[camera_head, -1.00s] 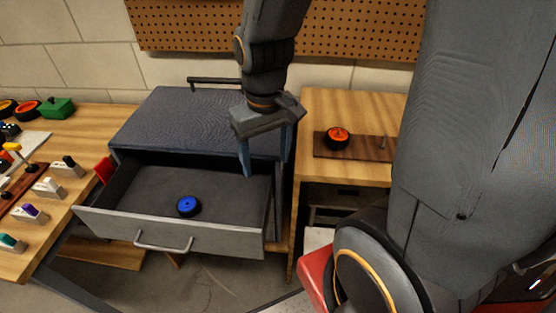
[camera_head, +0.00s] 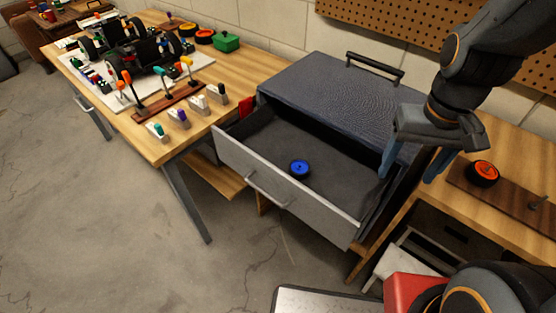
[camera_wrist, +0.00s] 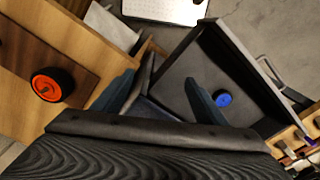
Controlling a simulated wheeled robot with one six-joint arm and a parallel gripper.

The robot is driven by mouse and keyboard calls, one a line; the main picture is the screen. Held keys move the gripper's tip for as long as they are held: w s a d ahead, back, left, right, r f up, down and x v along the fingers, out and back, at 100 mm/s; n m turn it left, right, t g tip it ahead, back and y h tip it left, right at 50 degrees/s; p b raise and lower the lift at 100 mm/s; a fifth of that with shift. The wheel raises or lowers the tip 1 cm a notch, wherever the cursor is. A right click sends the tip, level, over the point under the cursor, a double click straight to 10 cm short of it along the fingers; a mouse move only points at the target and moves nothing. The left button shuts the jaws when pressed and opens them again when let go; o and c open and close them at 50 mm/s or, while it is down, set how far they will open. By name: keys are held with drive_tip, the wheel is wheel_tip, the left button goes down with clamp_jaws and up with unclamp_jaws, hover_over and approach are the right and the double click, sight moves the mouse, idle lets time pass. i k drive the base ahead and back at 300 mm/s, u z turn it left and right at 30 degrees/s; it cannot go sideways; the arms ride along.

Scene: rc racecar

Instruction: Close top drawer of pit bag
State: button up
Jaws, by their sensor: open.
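The pit bag (camera_head: 335,88) is a dark grey box with a black handle on its top. Its top drawer (camera_head: 240,163) is pulled out, with a light grey front and a bar handle (camera_head: 268,189). A blue wheel (camera_head: 299,169) lies inside on the drawer floor; it also shows in the wrist view (camera_wrist: 223,99). My gripper (camera_head: 406,168) is open and empty, fingers pointing down, near the right side of the bag and drawer. In the wrist view the drawer (camera_wrist: 202,62) lies beyond the fingertips. I cannot tell whether a finger touches the bag.
To the right, a wooden table (camera_head: 470,225) holds a brown board with an orange wheel (camera_head: 482,173). To the left, a workbench (camera_head: 150,140) carries a car chassis (camera_head: 125,47), screwdrivers and small parts. Open concrete floor (camera_head: 100,220) lies in front of the drawer.

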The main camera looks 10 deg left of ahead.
sight(342, 186)
drive_tip(key=z, duration=0.9)
drive_tip(key=k, duration=0.7)
drive_tip(key=u, duration=1.7)
drive_tip(key=i, duration=0.5)
